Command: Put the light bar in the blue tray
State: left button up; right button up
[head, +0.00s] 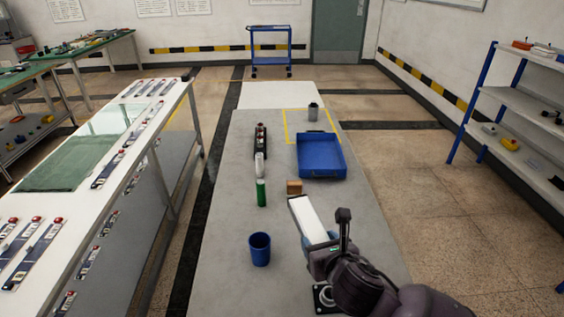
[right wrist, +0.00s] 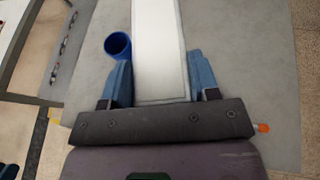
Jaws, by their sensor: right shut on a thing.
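The light bar (head: 308,219) is a long white bar with pale edges. My right gripper (head: 322,246) is shut on it, and the bar sticks out ahead of the fingers over the grey table. In the right wrist view the bar (right wrist: 160,45) runs up between the two blue fingers of the gripper (right wrist: 160,85). The blue tray (head: 321,155) lies farther back on the table, beyond the bar, and looks empty. My left gripper is not in view.
A blue cup (head: 260,249) stands left of the bar. A brown block (head: 294,187) is just beyond the bar's far end. A green cylinder (head: 261,192), a white bottle (head: 259,165) and a black rack (head: 261,139) line the left side. A grey cylinder (head: 312,112) stands behind the tray.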

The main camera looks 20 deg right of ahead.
aim_at(326, 161)
jog(key=l+z, duration=0.1)
jog(key=z, duration=1.7)
jog(key=i+l+z, duration=0.15)
jog(key=l, duration=0.2)
jog(key=i+l+z, duration=0.15)
jog(key=l, duration=0.25)
jog(key=i+l+z, duration=0.15)
jog(key=l, duration=0.2)
jog(key=i+l+z, duration=0.1)
jog(key=l, duration=0.2)
jog(key=i+l+z, duration=0.25)
jog(key=i, duration=0.15)
jog(key=i+l+z, duration=0.2)
jog(key=i, duration=0.25)
jog(key=i+u, duration=0.3)
jog(key=u, duration=0.2)
jog(key=i+u, duration=0.3)
jog(key=u, duration=0.15)
jog(key=i+u, duration=0.2)
jog(key=u, duration=0.15)
jog(key=i+j+u, duration=0.1)
jog(key=u, duration=0.25)
jog(key=i+u, duration=0.7)
jog(key=i, duration=0.6)
